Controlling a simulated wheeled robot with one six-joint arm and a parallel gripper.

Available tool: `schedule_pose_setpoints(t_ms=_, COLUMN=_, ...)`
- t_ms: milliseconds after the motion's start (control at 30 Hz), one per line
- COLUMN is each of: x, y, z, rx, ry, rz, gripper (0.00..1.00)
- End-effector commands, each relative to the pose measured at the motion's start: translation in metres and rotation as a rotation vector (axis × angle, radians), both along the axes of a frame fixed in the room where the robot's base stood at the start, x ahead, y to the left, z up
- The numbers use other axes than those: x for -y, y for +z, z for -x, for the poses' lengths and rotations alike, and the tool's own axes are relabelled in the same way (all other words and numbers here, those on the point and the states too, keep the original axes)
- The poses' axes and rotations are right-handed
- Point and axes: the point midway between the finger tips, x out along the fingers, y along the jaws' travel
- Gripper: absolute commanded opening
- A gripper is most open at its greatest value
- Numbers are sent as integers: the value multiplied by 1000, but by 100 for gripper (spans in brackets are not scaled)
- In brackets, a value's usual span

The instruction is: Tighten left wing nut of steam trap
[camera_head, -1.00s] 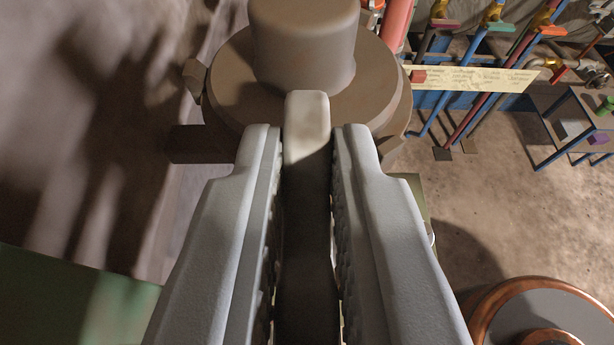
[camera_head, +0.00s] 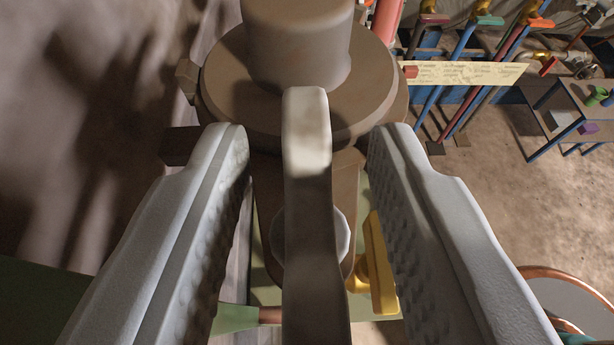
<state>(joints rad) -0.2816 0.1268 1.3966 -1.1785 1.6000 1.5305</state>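The brown steam trap (camera_head: 235,85), with a round flange and a raised cap, fills the upper middle of the view. In front of it is a long grey-brown bar with a pale tip, seen edge-on, which looks to be the left wing nut (camera_head: 308,190). A round grey boss shows behind the bar. My gripper (camera_head: 305,150) is open, with one finger on each side of the bar. A clear gap shows on both sides, so the fingers do not touch it. The bar's lower end runs out of the bottom of the picture.
A yellow handle-like part (camera_head: 381,265) sits close to the right finger. A green surface (camera_head: 45,300) lies at lower left and a copper-rimmed round vessel (camera_head: 560,285) at lower right. Coloured pipes and a blue-framed table (camera_head: 575,105) stand farther off.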

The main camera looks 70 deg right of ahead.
Motion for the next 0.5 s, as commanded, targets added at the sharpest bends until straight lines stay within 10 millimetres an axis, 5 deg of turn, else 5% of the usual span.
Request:
schedule_pose_setpoints(t_ms=233, x=-19, y=8, z=5, rx=1, ry=3, rz=0, gripper=34)
schedule_pose_setpoints(t_ms=500, x=-65, y=28, z=17, rx=2, ry=2, rz=-1, gripper=34)
